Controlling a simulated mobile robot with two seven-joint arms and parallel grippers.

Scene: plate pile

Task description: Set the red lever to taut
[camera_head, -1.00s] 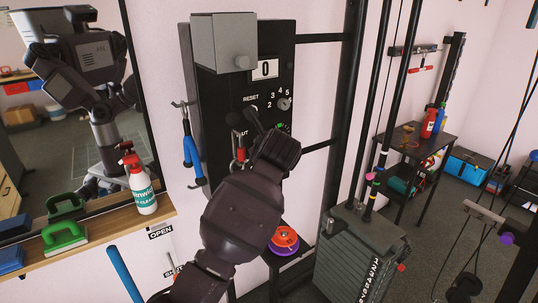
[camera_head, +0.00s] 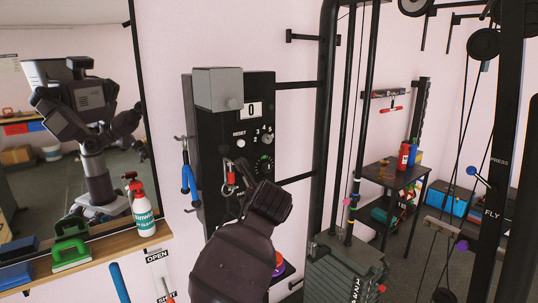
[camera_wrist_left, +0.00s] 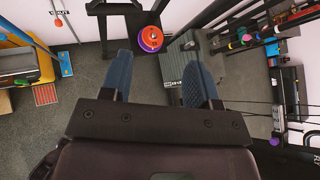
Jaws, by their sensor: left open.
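A small red piece (camera_head: 231,178), which looks like the red lever, shows on the lower front of the black wall panel (camera_head: 208,150) in the head view. My arm stands just in front of it and hides the panel around it, so I cannot read its setting or a taut label. My left gripper (camera_wrist_left: 160,68) is open and empty in the left wrist view, its two blue-grey fingers spread above the floor. In the head view its fingers are hidden behind my wrist. My right gripper is not in view.
A blue-handled item (camera_head: 188,178) hangs left of the panel. A weight stack (camera_head: 340,268) stands to the right. Red and purple discs (camera_wrist_left: 151,39) lie below.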

